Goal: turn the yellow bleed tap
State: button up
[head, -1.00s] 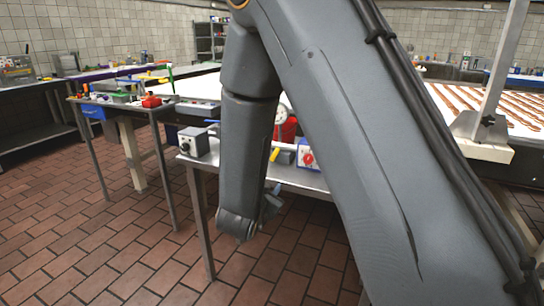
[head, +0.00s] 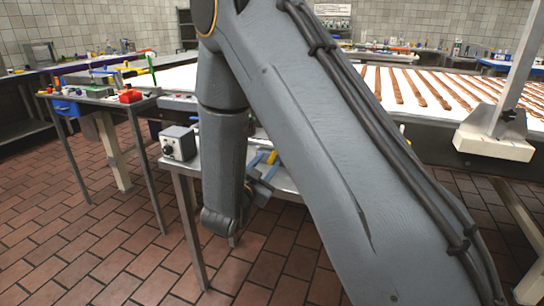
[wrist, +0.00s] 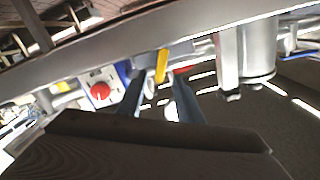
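The yellow bleed tap (wrist: 161,65) shows in the wrist view as a short yellow lever, just beyond my fingertips and between them in the picture. I cannot tell whether a finger touches the tap. In the head view my arm hides most of the gripper.
A red knob on a white and blue box (wrist: 101,90) is left of the tap in the wrist view. A grey cylinder (wrist: 258,50) is to the right. A grey box with a dial (head: 178,143) stands on the table's left corner. Tiled floor (head: 95,240) is clear at left.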

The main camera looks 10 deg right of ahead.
aim_at(273, 155)
jog(key=shift+x, duration=2.25)
grip_shut()
